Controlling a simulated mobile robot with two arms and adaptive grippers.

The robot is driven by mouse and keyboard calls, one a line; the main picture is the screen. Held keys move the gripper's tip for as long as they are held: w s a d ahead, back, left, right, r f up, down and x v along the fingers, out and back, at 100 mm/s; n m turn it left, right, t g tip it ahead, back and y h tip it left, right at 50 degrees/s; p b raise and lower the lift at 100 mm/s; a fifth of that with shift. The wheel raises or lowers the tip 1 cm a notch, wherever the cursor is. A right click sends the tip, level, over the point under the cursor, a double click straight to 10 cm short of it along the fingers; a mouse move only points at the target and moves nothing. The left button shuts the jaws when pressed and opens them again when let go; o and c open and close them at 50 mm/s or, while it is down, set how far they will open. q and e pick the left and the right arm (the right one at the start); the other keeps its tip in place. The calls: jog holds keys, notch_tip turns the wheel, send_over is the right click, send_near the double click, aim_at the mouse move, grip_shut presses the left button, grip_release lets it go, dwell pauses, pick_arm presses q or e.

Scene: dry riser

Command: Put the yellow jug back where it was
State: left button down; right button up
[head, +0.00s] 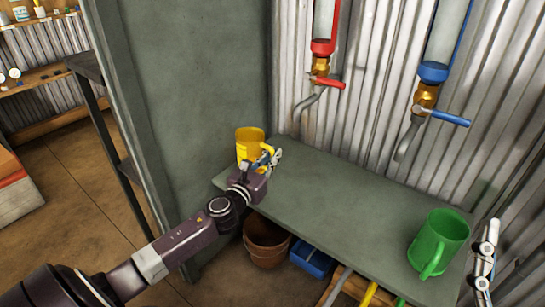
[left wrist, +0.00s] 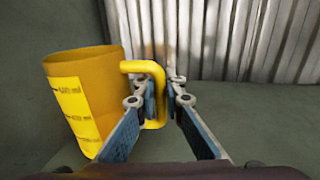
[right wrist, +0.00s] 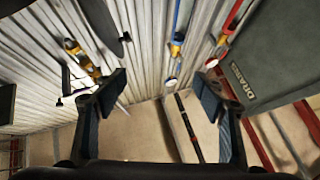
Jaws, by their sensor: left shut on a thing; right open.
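The yellow jug (head: 249,143) is upright at the left end of the grey-green shelf (head: 330,190), by the tall grey panel. I cannot tell whether its base touches the shelf. My left gripper (head: 264,160) is shut on its handle. In the left wrist view, the jug (left wrist: 85,100) stands left of my left gripper (left wrist: 158,100), with the handle between the fingers; a yellow label with markings faces me. My right gripper (right wrist: 165,95) is open and empty in the right wrist view.
A green jug (head: 438,243) stands at the shelf's right end. Above hang a red-handled tap (head: 322,75) and a blue-handled tap (head: 428,100). A brown bucket (head: 266,240) and a blue bin (head: 312,258) sit below. The shelf's middle is clear.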

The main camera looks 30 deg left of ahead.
jog(key=shift+s+r, duration=0.15)
pick_arm(q)
jog(key=c, duration=2)
grip_release()
jog(key=shift+c, duration=0.2)
jog(key=shift+r, duration=0.1)
jog(key=s, duration=0.3)
jog(key=s+d, duration=0.1)
jog(key=s, duration=0.3)
jog(key=s+p, duration=0.1)
jog(key=s, duration=0.2)
jog(key=shift+s+d, duration=0.15)
jog(key=shift+s, duration=0.15)
jog(key=shift+s+d, duration=0.1)
jog(key=shift+s, duration=0.6)
pick_arm(e)
jog(key=w+f+g, duration=0.3)
jog(key=f, duration=0.2)
jog(key=shift+w+f+h, duration=0.25)
jog(key=shift+h, duration=0.15)
